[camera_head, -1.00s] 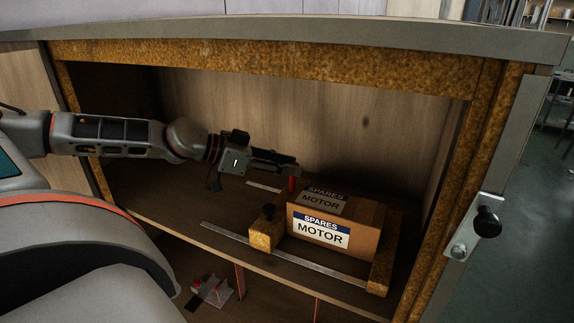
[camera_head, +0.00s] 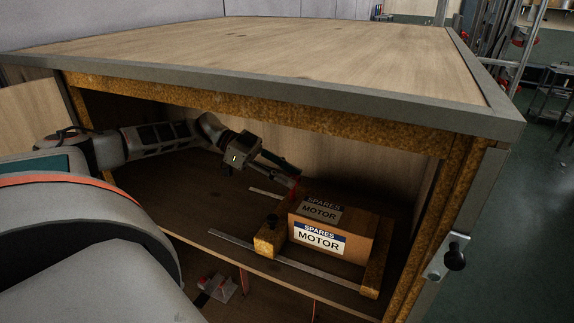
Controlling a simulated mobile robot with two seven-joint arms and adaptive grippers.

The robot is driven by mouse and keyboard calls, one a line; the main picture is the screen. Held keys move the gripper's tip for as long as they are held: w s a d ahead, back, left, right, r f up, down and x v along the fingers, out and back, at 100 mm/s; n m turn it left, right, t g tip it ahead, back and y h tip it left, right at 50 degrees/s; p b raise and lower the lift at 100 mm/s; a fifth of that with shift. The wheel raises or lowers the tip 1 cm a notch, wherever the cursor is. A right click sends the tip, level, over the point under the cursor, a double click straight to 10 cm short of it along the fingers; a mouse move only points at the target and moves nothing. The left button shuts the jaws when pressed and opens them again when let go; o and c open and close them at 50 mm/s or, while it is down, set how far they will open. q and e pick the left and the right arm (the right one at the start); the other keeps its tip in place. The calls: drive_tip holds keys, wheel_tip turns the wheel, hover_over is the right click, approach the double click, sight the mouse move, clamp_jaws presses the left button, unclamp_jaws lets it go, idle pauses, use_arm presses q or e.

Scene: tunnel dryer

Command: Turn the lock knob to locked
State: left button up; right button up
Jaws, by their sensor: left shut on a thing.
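My left gripper (camera_head: 284,171) reaches into the wooden cabinet from the left. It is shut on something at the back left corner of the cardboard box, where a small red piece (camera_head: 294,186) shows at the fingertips. The grip itself is partly hidden. Another black knob (camera_head: 455,258) sits on a metal plate at the cabinet's right front edge. My right gripper is not in view.
The box (camera_head: 361,240) labelled "SPARES MOTOR" sits between the block and a yellow-brown bar (camera_head: 372,279). A metal strip (camera_head: 235,241) runs along the shelf front. The cabinet top (camera_head: 250,55) overhangs the arm. A red-and-white item (camera_head: 217,287) lies below. The shelf's left is clear.

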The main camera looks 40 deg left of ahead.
use_arm(q)
drive_tip(key=shift+w+r+m+g+h, duration=0.1)
drive_tip(key=shift+w+m+g+h, duration=0.25)
drive_tip(key=shift+m+g, duration=0.75)
drive_tip(key=shift+g+h+b, duration=0.25)
drive_tip(key=shift+g+b, duration=0.05)
drive_tip(key=shift+b, duration=0.2)
drive_tip(key=shift+f+m+g+b, duration=0.2)
drive_tip(key=shift+m+g+b, duration=0.4)
drive_tip(key=shift+m+b, duration=0.2)
drive_tip(key=shift+g+b, duration=0.3)
drive_tip(key=shift+b, duration=0.1)
drive_tip(key=m+g+b, duration=0.1)
drive_tip(key=b, duration=0.2)
drive_tip(key=m+g+b, duration=0.1)
drive_tip(key=b, duration=0.2)
drive_tip(key=shift+w+f+m+g+b, duration=0.15)
drive_tip(key=shift+f+m+g+b, duration=0.05)
drive_tip(key=shift+m+g+b, duration=0.2)
drive_tip(key=shift+b, duration=0.3)
drive_tip(key=shift+r+m+g+b, duration=0.15)
drive_tip(key=shift+m+g+b, duration=0.15)
drive_tip(key=shift+g+b, duration=0.15)
drive_tip(key=shift+r, duration=0.1)
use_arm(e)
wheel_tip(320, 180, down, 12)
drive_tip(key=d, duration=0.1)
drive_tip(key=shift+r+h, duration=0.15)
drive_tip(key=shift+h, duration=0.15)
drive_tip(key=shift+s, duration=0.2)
